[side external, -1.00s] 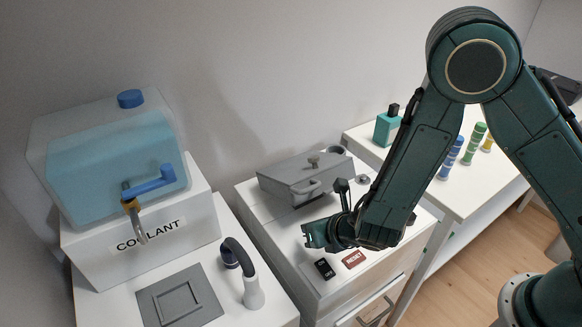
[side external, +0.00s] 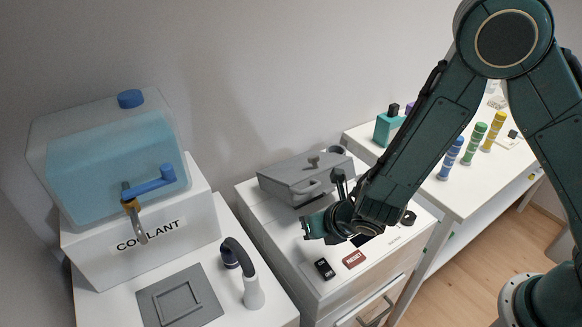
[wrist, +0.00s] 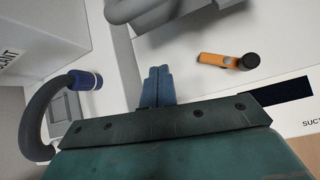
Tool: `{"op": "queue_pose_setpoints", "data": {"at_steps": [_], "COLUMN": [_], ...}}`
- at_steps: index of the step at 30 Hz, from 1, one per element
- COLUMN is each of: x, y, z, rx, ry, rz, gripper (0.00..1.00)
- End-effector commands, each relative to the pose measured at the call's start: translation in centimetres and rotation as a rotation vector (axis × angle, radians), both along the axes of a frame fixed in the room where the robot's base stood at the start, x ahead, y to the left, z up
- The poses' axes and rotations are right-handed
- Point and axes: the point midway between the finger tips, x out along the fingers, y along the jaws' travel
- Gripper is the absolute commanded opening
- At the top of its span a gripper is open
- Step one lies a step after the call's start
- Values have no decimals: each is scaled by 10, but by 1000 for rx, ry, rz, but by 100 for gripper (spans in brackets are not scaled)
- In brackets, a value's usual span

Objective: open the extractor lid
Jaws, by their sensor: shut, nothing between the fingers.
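The extractor (side external: 290,186) is a grey box with a flat lid (side external: 300,168), a small knob on top and a curved handle (side external: 311,188) on its front. The lid looks down. My gripper (side external: 305,229) is in front of the extractor, apart from the handle, above the white cabinet top. In the wrist view my gripper's fingers (wrist: 157,75) are together and empty. They point towards a grey curved bar, likely the handle (wrist: 150,12), at the top edge.
An orange lever (wrist: 217,61) with a black knob lies right of the fingers. A black switch (side external: 324,268) and a red RESET label (side external: 354,259) are near the cabinet's front. A hose handpiece (side external: 252,290) and coolant tank (side external: 105,160) stand left. Bottles stand right.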

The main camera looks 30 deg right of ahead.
Motion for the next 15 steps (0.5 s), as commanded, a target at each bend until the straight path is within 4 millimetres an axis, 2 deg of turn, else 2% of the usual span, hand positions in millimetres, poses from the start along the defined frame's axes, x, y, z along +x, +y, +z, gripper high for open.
{"op": "queue_pose_setpoints", "data": {"at_steps": [12,15], "x": [6,6], "y": [0,0], "z": [27,32], "rx": [3,1], "ry": [188,190], "rz": [-1,1], "gripper": [0,0]}}
